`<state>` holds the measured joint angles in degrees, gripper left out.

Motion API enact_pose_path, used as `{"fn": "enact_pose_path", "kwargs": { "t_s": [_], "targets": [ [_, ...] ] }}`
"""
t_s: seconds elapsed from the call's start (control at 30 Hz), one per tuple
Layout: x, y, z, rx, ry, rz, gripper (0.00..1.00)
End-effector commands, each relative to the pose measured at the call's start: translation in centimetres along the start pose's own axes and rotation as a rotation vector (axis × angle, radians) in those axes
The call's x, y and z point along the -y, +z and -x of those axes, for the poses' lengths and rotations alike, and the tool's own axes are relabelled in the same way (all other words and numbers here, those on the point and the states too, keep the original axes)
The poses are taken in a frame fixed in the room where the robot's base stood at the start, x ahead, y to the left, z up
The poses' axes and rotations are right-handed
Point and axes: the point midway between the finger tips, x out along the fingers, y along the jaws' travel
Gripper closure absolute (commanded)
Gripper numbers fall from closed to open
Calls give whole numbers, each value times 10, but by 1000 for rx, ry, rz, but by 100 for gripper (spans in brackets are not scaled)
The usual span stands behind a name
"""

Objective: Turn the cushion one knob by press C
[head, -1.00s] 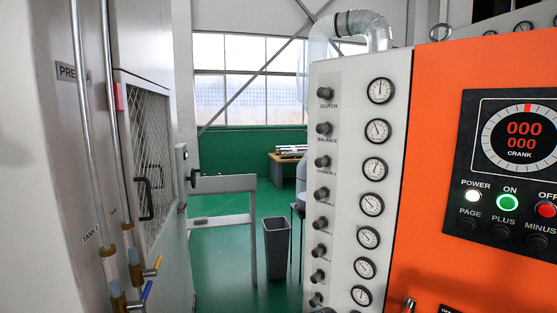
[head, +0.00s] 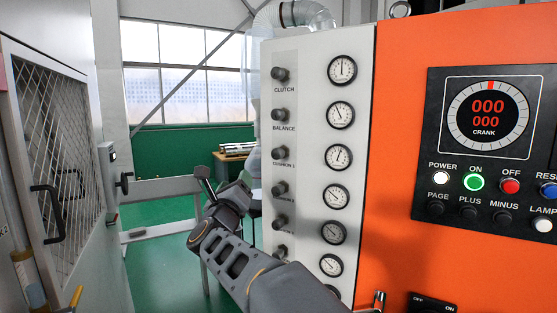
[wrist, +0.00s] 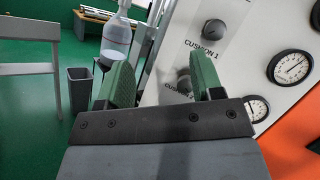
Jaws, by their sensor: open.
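The cushion 1 knob (head: 280,152) is a dark round knob on the white panel, just above its label in the head view. In the wrist view the cushion 1 knob (wrist: 213,30) sits at the upper right, beyond my right finger. My gripper (head: 224,180) is open and empty, in front of and left of the panel. In the wrist view my gripper (wrist: 160,75) has its green fingers spread, with the cushion 2 knob (wrist: 184,82) showing dimly beside the right finger, partly hidden. I see no contact with any knob.
Clutch (head: 280,74) and balance (head: 280,114) knobs are above on the same panel (head: 311,130). Round gauges (head: 338,157) run down its right side. An orange cabinet (head: 400,180) stands right, a mesh-doored machine (head: 60,150) left. A bottle (wrist: 117,38) stands behind my gripper.

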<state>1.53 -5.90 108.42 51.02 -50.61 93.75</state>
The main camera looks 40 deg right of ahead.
Motion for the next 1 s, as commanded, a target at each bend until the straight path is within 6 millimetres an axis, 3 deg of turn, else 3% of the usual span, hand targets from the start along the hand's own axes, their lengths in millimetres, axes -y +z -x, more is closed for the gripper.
{"fn": "enact_pose_path", "kwargs": {
  "t_s": [0.1,0.3,0.47,1.0],
  "targets": [
    [18,-13,-8,-43,-180,-199,40],
    [38,-23,-13,-63,-350,-371,40],
    [49,-26,-29,-65,-384,-399,40],
    [82,-38,-118,-64,-380,-395,40]
  ]
}}
